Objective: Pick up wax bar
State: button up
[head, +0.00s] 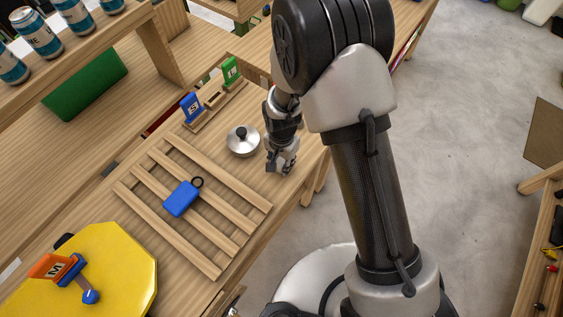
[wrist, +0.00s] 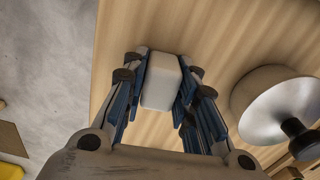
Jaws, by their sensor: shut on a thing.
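A white block, which I take to be the wax bar (wrist: 161,80), sits between the fingers of my gripper (wrist: 160,88) in the wrist view. The finger pads press on its left and right sides. In the head view my gripper (head: 280,165) points down at the right edge of the wooden table (head: 215,285), to the right of the silver lid. The bar cannot be made out there. I cannot tell whether the bar touches the table or is just above it.
A silver lid with a black knob (head: 243,141) stands close to my gripper; it also shows in the wrist view (wrist: 270,105). A wooden slatted rack (head: 220,262) holds a blue tag (head: 181,199). A yellow board (head: 125,270) lies at the lower left. Upright lettered blocks (head: 192,107) stand behind.

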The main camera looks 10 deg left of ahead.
aim_at(282, 160)
jog(key=shift+c, duration=1.4)
notch_tip(282, 160, up, 20)
jog(key=p, duration=0.5)
jog(key=shift+p, duration=0.3)
jog(key=o, duration=0.5)
jog(key=shift+c, duration=0.2)
jog(key=c, duration=0.3)
jog(key=shift+c, duration=0.2)
